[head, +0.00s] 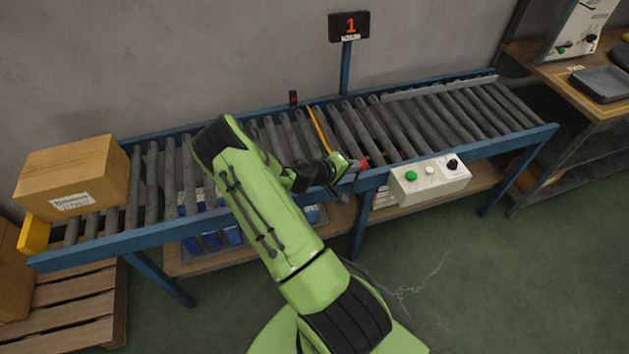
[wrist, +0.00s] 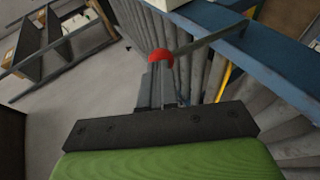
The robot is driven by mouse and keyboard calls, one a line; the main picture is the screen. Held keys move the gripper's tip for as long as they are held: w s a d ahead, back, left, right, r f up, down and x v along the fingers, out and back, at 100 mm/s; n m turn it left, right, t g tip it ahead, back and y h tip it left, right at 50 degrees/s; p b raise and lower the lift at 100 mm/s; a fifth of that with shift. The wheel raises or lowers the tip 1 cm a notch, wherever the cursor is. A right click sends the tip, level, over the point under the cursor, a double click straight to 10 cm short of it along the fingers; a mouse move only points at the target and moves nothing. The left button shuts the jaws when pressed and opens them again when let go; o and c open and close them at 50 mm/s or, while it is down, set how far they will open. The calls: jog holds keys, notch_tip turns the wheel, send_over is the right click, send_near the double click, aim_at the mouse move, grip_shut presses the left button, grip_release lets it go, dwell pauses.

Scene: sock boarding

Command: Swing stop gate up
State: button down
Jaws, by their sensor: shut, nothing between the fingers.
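The stop gate shows as a thin yellow bar (head: 318,129) running across the rollers near the middle of the conveyor, and as a yellow strip in the wrist view (wrist: 224,82). A grey lever (wrist: 210,42) with a red ball knob (wrist: 160,59) reaches out from the blue side rail. My gripper (head: 350,167) is at the front rail, close to the knob. In the wrist view its fingers (wrist: 158,82) are together and empty, with the knob at their tips. I cannot tell whether they touch it.
A cardboard box (head: 74,178) sits on the left end of the roller conveyor (head: 505,103), by a yellow end stop (head: 33,234). A control box (head: 430,176) with buttons juts from the front rail, right of my gripper. A display (head: 349,26) reads 1. The floor in front is clear.

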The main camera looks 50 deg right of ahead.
jog(key=s+d+f+m+t+y+p, duration=0.1)
jog(key=s+d+t+y+p, duration=0.1)
jog(key=s+d+y, duration=0.2)
jog(key=d, duration=0.3)
jog(key=shift+s+d+f+y, duration=0.25)
jog(key=shift+s+f+y, duration=0.05)
jog(key=shift+s+f, duration=0.1)
jog(key=shift+s, duration=0.1)
